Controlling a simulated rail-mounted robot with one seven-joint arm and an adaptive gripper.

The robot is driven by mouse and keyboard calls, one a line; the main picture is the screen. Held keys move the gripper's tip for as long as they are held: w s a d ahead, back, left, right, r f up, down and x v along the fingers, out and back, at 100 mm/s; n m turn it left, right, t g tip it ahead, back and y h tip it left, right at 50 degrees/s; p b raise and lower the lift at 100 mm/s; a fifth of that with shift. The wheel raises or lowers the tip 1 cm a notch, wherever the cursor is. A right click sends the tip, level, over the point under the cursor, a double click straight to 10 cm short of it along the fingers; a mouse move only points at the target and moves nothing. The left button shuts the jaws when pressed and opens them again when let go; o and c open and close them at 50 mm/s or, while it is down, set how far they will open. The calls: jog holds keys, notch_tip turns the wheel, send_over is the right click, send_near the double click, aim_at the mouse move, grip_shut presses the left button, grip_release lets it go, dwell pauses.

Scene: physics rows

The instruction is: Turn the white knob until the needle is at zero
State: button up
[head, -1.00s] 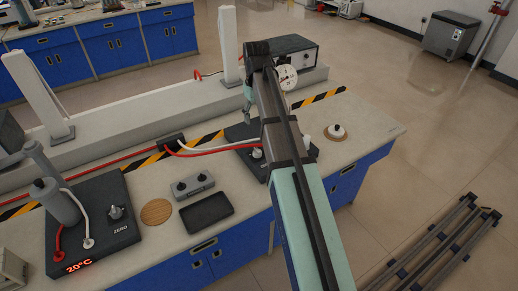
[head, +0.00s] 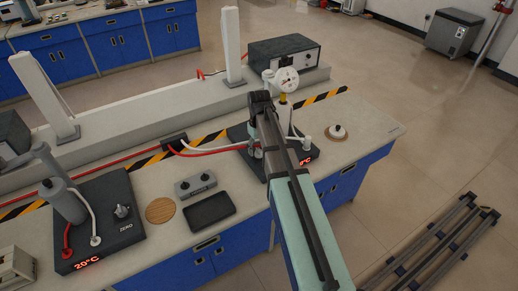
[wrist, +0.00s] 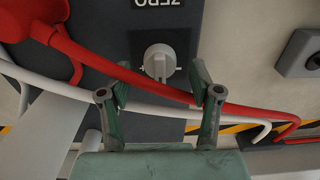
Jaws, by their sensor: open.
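The white knob (wrist: 159,60) stands on a dark base (wrist: 100,40) below an upside-down ZERO label (wrist: 157,3) in the wrist view. My gripper (wrist: 160,85) is open and empty, its fingers apart on either side below the knob in the picture, not visibly touching it. A red hose (wrist: 140,78) and a white hose (wrist: 165,110) cross between the fingers and the base. In the head view my arm hides the knob and most of my gripper. The round dial gauge (head: 287,79) stands above the dark base (head: 236,133); its needle is too small to read.
A similar dark station (head: 105,240) with its own ZERO knob (head: 122,211) is at the left. A grey two-knob box (head: 195,185), a black tray (head: 210,209) and a cork disc (head: 160,210) lie between. A white-topped item (head: 338,131) stands right of the gauge's station.

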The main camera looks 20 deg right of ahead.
jog(key=shift+f, duration=0.75)
jog(key=c, duration=1.2)
jog(key=shift+o, duration=0.2)
jog(key=shift+m, duration=0.4)
jog(key=m, duration=1.1)
